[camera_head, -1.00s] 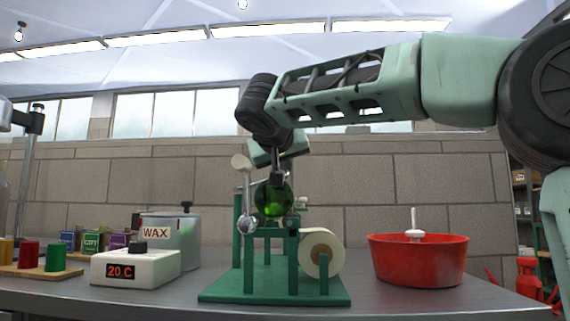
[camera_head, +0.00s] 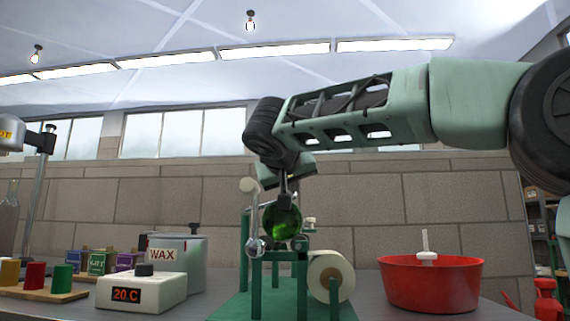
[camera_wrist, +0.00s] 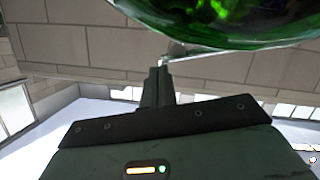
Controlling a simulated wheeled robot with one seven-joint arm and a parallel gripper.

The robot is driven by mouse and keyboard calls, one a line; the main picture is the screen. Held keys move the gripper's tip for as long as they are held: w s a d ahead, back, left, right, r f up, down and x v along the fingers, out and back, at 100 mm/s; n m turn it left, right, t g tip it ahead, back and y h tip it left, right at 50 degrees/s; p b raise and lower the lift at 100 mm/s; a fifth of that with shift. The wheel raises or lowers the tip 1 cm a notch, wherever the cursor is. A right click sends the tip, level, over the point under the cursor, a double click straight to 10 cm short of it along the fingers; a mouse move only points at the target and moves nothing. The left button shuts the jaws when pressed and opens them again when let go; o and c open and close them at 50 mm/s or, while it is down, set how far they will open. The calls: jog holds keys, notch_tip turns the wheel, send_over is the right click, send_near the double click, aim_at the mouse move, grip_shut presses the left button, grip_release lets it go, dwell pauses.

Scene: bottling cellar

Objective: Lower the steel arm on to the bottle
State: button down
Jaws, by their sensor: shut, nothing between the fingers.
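A green glass bottle (camera_head: 283,224) lies end-on in a green stand (camera_head: 245,307) on the bench. The steel arm (camera_head: 253,215) is a thin bar at the bottle's left, with a cream knob at its top and a shiny ball low down. It looks raised. My gripper (camera_head: 284,200) points down at the top of the bottle and is shut and empty; whether it touches the glass cannot be told. In the wrist view the shut fingers (camera_wrist: 160,72) are below the bottle (camera_wrist: 235,22) in the picture, with a thin steel rod (camera_wrist: 205,49) near their tips.
A paper roll (camera_head: 330,277) sits at the stand's right front. A red tub (camera_head: 430,285) is further right. At left are a temperature box (camera_head: 140,290), a wax pot (camera_head: 178,262) and a board of coloured blocks (camera_head: 40,292). The bench is clear between stand and tub.

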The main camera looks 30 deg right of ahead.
jog(key=p+v, duration=0.3)
jog(key=v, duration=1.4)
jog(key=shift+s+r, duration=0.2)
jog(key=shift+s, duration=0.05)
